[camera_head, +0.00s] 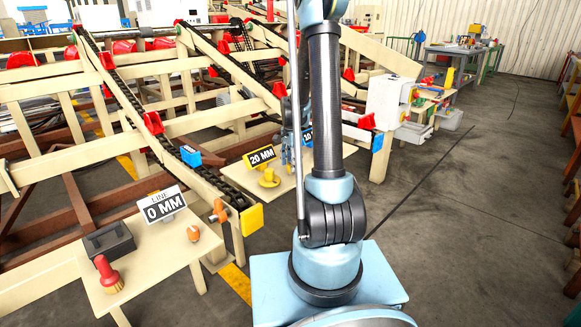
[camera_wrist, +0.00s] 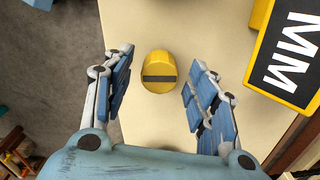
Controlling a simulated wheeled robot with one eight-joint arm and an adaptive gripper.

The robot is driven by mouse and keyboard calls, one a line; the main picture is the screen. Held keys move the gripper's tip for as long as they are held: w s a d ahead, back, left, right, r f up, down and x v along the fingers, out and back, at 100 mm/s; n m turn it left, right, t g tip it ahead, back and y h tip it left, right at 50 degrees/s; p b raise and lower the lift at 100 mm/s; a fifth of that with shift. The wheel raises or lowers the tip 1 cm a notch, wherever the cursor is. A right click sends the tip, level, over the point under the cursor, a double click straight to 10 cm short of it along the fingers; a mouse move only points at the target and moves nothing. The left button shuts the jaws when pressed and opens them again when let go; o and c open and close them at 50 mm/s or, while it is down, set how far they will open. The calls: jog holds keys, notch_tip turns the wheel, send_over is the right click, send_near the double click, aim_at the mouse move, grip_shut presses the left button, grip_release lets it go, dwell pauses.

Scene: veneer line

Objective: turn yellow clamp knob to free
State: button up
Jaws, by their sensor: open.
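The yellow clamp knob (camera_wrist: 159,62) shows in the wrist view as a round knob with a dark bar running left to right across it. It stands on a cream tabletop (camera_wrist: 160,20). My gripper (camera_wrist: 162,57) is open, with one finger on each side of the knob and visible gaps between. In the head view the yellow knob (camera_head: 268,179) is on a small table beside the black-and-yellow 20 MM sign (camera_head: 262,157). My gripper (camera_head: 288,150) is there, mostly hidden behind my arm.
The same sign (camera_wrist: 290,55) is close on the right in the wrist view. A 0 MM sign (camera_head: 164,206), a dark box (camera_head: 109,241) and a red knob (camera_head: 107,272) stand on the nearer table. Chain rails (camera_head: 125,90) rise behind. The floor at right (camera_head: 460,200) is clear.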

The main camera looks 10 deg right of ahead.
jog(key=shift+f, duration=0.6)
jog(key=c, duration=1)
jog(key=shift+c, duration=0.2)
